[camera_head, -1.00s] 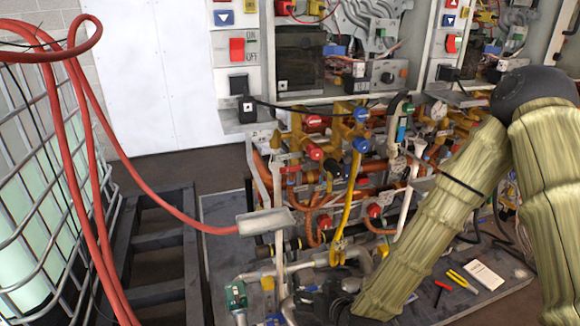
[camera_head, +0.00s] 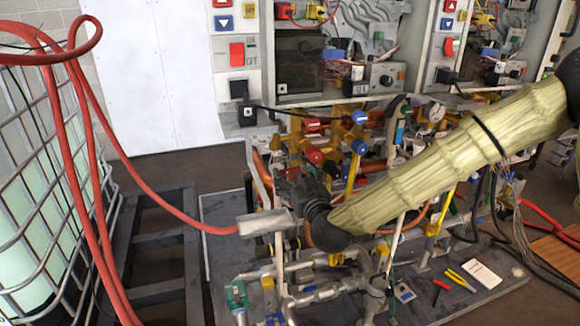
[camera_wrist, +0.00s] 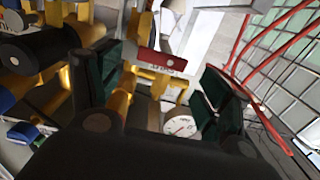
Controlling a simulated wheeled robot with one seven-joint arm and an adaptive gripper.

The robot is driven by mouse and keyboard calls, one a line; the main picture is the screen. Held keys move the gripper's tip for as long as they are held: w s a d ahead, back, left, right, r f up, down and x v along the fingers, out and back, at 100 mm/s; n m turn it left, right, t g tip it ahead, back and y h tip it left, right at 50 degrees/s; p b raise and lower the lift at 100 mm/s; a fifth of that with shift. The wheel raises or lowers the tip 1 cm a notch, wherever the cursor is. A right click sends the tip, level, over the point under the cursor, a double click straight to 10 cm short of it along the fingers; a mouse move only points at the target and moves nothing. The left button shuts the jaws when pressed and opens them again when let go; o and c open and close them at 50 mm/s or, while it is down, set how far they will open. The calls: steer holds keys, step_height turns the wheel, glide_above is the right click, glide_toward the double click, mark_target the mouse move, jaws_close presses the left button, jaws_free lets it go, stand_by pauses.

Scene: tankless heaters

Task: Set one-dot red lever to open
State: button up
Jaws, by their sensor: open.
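My gripper (camera_wrist: 158,84) is open, with its two dark green pads apart in the wrist view. A red lever (camera_wrist: 162,62) with small white markings lies across the gap between the pads, on yellow brass pipework. No contact with it is visible, and I cannot read a dot on it. In the head view my gripper (camera_head: 290,182) is a dark shape at the left of the pipework, its fingertips hard to make out. A red valve handle (camera_head: 313,155) shows just above it. I cannot tell if it is the same lever.
A round white gauge (camera_wrist: 180,126) sits low between the pads. Blue valve handles (camera_head: 359,147) and yellow pipes crowd the right. A red hose (camera_head: 165,205) runs to a grey box (camera_head: 265,222). A caged tank (camera_head: 30,200) stands left. Pliers (camera_head: 460,281) lie on the base plate.

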mark_target(290, 169)
steer(key=shift+p+x, duration=0.35)
steer(key=shift+x, duration=1.9)
steer(key=shift+c, duration=0.4)
steer(key=c, duration=1.4)
